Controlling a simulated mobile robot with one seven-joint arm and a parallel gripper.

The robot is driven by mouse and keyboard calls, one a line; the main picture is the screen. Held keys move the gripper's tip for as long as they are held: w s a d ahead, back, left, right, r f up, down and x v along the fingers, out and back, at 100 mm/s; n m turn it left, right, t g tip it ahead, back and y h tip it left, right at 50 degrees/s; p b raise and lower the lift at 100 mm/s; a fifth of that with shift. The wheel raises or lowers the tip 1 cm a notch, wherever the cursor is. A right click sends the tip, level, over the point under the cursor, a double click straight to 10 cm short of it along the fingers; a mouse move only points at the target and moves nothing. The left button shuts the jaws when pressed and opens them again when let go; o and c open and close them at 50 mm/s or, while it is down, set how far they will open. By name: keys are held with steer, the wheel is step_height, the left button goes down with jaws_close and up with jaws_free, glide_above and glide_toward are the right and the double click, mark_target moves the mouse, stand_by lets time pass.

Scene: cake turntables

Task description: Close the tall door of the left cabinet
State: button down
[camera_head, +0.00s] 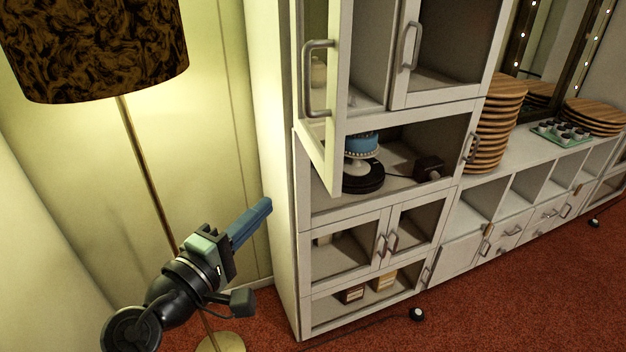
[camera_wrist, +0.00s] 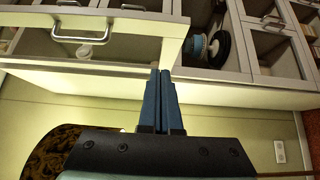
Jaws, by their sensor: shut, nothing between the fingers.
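The left cabinet (camera_head: 283,180) is a tall white unit. Its tall upper-left glass door (camera_head: 333,150) stands open, swung out toward the camera, with a metal bar handle (camera_head: 318,78). In the wrist view the open door (camera_wrist: 130,20) fills the upper left, and its handle (camera_wrist: 80,38) shows there. My gripper (camera_head: 266,203) is shut and empty, left of the cabinet's side and lower than the door. In the wrist view the blue fingertips (camera_wrist: 162,72) appear close to the door's frame; whether they touch it cannot be told.
A floor lamp (camera_head: 95,45) with a dark patterned shade stands left of the cabinet. A blue cake (camera_head: 362,143) on a black turntable (camera_head: 362,180) sits on the open middle shelf, near the open door's lower edge. Stacked wooden boards (camera_head: 497,125) stand on the low unit at right.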

steer(key=p, duration=0.3)
glide_toward(328, 165)
steer(key=w+a, duration=0.1)
steer(key=w, duration=0.2)
steer(key=w+d+p, duration=0.1)
steer(key=d, duration=0.2)
steer(key=shift+w+r+p, duration=0.2)
steer(key=shift+w+p, duration=0.15)
steer(key=shift+w, duration=0.05)
steer(key=shift+w+d+f, duration=0.15)
steer(key=shift+w+d, duration=0.05)
steer(key=shift+d, duration=0.25)
steer(key=shift+d, duration=0.15)
